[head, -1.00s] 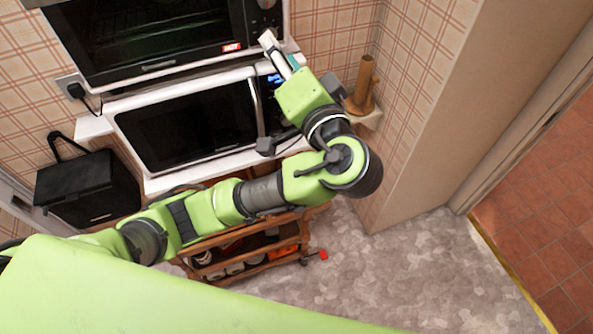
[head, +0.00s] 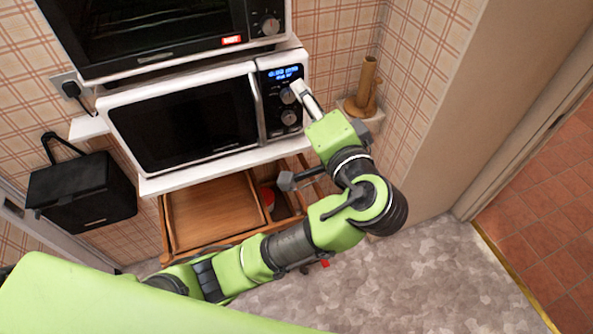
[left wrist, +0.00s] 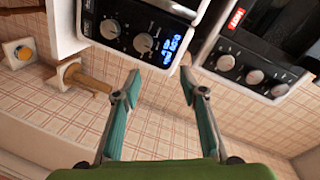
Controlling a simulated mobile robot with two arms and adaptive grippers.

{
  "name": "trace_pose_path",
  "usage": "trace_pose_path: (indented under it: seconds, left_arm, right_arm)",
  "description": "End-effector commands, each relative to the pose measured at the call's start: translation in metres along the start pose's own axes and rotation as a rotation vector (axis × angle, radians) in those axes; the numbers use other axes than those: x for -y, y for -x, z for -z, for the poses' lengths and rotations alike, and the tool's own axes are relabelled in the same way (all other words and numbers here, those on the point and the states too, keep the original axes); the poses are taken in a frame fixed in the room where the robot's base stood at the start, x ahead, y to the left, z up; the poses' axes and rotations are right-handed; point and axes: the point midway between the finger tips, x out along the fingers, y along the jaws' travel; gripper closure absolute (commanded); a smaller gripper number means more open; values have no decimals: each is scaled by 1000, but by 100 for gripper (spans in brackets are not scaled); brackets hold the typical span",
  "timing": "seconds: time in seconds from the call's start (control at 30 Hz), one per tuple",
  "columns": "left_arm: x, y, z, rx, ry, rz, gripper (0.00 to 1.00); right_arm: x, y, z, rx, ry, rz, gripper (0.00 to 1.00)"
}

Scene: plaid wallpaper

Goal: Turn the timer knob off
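The microwave (head: 180,127) has two round knobs, one above the other, below a lit blue display (head: 283,73). The upper knob (head: 287,96) is beside my left gripper (head: 301,91) in the head view; the lower knob (head: 289,117) is just below. The left wrist view shows the upper knob (left wrist: 143,43) and lower knob (left wrist: 110,29) beyond the open, empty fingers (left wrist: 162,73). The oven above has a knob (head: 270,26) and shows several knobs (left wrist: 255,77) in the wrist view. Which knob is the timer is unclear. My right gripper is out of view.
A brown wooden holder (head: 366,85) stands on a small shelf right of the microwave, close to my left gripper. A wooden drawer unit (head: 213,208) is below the shelf. A black box (head: 82,190) hangs at the left. Patterned floor (head: 440,280) is clear on the right.

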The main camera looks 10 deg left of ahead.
Motion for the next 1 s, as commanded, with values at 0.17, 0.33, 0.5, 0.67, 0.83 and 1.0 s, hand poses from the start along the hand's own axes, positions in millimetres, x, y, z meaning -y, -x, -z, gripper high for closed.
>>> trace_pose_path:
  seconds: [0.17,0.33,0.5,0.67,0.83,1.0]
  left_arm:
    - [-34,-16,-10,9,-42,-61,62]
    - [-64,-29,-20,15,-72,-118,62]
    - [-94,-39,-32,25,-97,-177,62]
    - [-122,-48,-44,33,-114,-231,62]
    - [-152,-55,-60,44,-129,-290,62]
    - [-180,-60,-75,55,-138,-347,62]
  right_arm:
    - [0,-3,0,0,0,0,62]
    - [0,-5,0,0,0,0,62]
    - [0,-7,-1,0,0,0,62]
    - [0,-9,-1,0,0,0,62]
    - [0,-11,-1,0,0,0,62]
    - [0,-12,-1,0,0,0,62]
